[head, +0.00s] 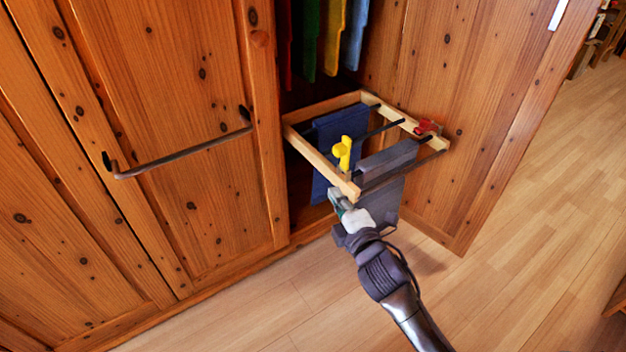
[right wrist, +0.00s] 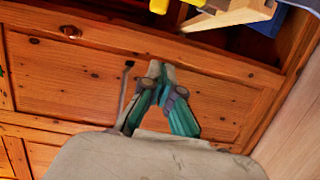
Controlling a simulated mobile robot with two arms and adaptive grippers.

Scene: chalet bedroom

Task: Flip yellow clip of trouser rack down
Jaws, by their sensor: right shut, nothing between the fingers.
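The yellow clip (head: 343,152) stands upright on the left wooden rail of the pulled-out trouser rack (head: 312,152). In the right wrist view only the lower edge of the yellow clip (right wrist: 160,5) shows at the top. The rack's wooden corner (right wrist: 225,17) is near it. My right gripper (head: 334,193) is just below and in front of the rack's near corner, below the clip and apart from it. In the right wrist view its fingers (right wrist: 160,68) are shut together with nothing between them. My left gripper is not in view.
Blue trousers (head: 327,130) and grey trousers (head: 388,160) hang on the rack's dark bars. A red clip (head: 428,127) sits on the right rail. The open wardrobe door (head: 480,110) stands to the right. Coloured clothes (head: 333,40) hang above. The floor (head: 520,270) is clear at right.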

